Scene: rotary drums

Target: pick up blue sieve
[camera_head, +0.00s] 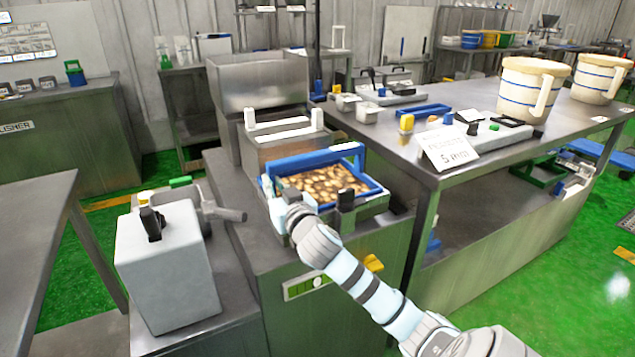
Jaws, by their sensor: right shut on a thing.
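The blue sieve (312,157) is a rectangular blue frame holding brown, nut-like pieces (325,184). It sits at the front top of a steel machine (285,252), in the middle of the head view. My right arm reaches in from the lower right. My right gripper (281,197) is at the sieve's front left corner and is shut on the sieve. The gripper's own wrist hides part of the fingers and that corner. I cannot tell whether the sieve is lifted off its seat. My left gripper is not in view.
A steel hopper (262,82) rises behind the sieve. A grey box with a black knob (168,265) stands left of it. At right, a steel table (470,125) holds a sign (447,148), scales and white buckets (532,88). Green floor shows between the benches.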

